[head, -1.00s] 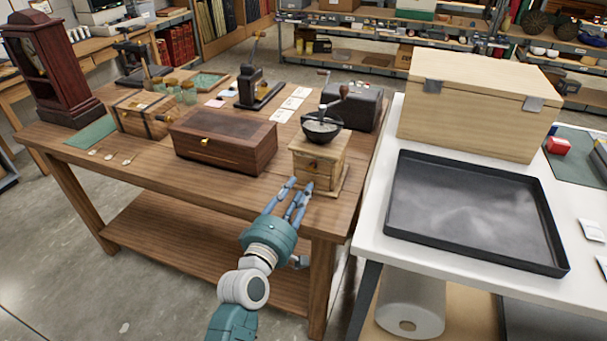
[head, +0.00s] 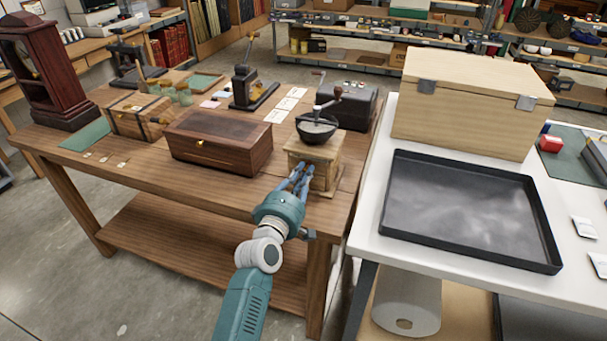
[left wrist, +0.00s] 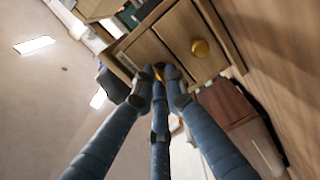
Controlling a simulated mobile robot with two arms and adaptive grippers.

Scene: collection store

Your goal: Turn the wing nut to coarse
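The coffee grinder (head: 316,148) stands at the table's front right corner, a pale wooden box with a dark bowl (head: 317,128) and a crank on top. Its drawer front with a round brass knob (left wrist: 200,48) shows in the left wrist view. A small brass part (left wrist: 158,71), perhaps the wing nut, shows between the fingertips and is mostly hidden by them. My left gripper (head: 302,170) is at the grinder's front, its blue fingers drawn close together around that part. I cannot tell whether they touch it. My right gripper is not in view.
A dark wooden chest (head: 220,142) stands left of the grinder, and a black box (head: 345,105) behind it. To the right, a white table (head: 366,215) carries a black tray (head: 384,190) and a large pale wooden box (head: 465,110).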

